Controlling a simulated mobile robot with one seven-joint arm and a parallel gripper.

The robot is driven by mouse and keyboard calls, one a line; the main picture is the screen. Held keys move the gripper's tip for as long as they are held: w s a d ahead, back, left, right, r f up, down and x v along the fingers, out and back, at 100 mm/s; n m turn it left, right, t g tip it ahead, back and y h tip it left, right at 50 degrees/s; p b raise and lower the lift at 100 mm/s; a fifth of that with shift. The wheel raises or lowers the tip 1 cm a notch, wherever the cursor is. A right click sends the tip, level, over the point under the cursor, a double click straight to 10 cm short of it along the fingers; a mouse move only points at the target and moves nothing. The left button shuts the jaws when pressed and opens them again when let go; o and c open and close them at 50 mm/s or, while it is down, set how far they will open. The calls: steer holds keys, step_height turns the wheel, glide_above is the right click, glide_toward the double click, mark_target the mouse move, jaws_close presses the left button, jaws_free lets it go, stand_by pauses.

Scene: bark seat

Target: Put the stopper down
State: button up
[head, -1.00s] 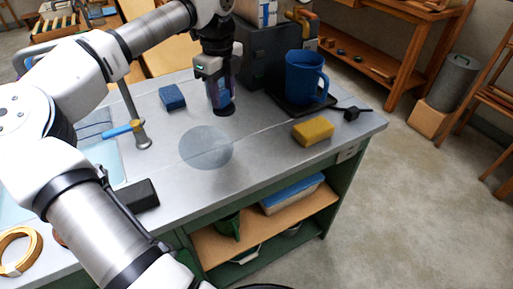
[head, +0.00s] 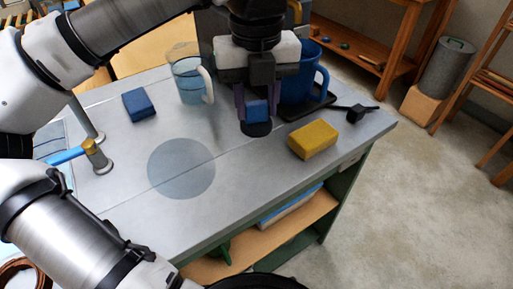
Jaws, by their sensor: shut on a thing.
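My gripper (head: 256,112) is over the right half of the grey worktop (head: 245,165), fingers pointing down. It is shut on the stopper (head: 257,128), which shows a blue upper part between the fingers and a dark round base below. The base is close above or on the worktop; I cannot tell whether it touches. The stopper is in front of the blue mug (head: 319,75) and left of the yellow sponge (head: 313,139). The fingers partly hide its blue part.
A clear jug (head: 188,85) with bluish liquid stands behind left, near a blue block (head: 139,105). The mug is by a black tray (head: 303,110). A small black item (head: 355,113) lies right. A flat grey circle (head: 181,168) marks clear worktop; a tap (head: 95,155) stands left.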

step_height(320, 180, down, 11)
steer(key=shift+f, duration=0.15)
stand_by(0.4)
steer(key=shift+f, duration=0.25)
steer(key=o, duration=1)
steer(key=shift+r, duration=0.1)
steer(key=shift+o, duration=0.2)
steer(key=shift+r, duration=0.1)
steer(key=shift+r, duration=0.25)
step_height(320, 180, up, 12)
steer(key=shift+f, duration=0.15)
